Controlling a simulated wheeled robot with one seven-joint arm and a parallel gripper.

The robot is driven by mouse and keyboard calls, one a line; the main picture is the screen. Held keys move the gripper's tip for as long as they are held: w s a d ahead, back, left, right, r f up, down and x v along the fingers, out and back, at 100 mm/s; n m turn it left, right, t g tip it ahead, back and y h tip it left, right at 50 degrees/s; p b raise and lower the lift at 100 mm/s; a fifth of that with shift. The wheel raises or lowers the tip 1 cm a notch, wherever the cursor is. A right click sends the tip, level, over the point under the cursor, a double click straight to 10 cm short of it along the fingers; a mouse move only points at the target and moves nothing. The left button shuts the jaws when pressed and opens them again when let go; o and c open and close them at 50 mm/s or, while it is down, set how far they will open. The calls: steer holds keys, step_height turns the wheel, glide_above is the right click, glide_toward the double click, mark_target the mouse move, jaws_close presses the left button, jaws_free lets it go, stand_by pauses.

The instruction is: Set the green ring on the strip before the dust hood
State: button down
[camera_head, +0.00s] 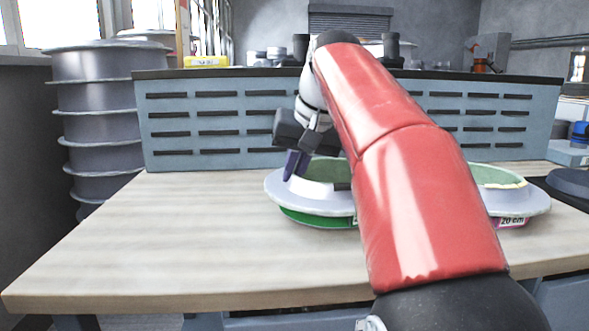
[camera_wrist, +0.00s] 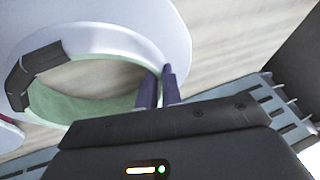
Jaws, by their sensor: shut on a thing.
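The green ring (camera_head: 300,213) has a wide pale flange, a green outer band and a green inner face. In the wrist view the ring (camera_wrist: 172,35) fills the upper left, with a black block on its rim. My gripper (camera_head: 294,165) is shut on the ring's wall, its purple fingers (camera_wrist: 159,88) straddling the wall at the near side in the wrist view. I cannot tell whether the ring touches the bench. The slotted blue-grey dust hood (camera_head: 220,128) stands along the back. The strip before it is not distinctly marked; my arm hides part of the ring and bench.
A second similar ring (camera_head: 535,204) with a pink label reading 20 cm sits to the right, partly behind my arm. The wooden bench (camera_head: 150,240) is clear on the left. Stacked grey flanged moulds (camera_head: 98,125) stand beyond the bench at left.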

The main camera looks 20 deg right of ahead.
steer(key=shift+f+b, duration=0.4)
steer(key=shift+f, duration=0.15)
steer(key=c, duration=1.5)
jaws_free()
steer(key=p+v, duration=0.2)
steer(key=v, duration=0.6)
steer(key=shift+f, duration=0.1)
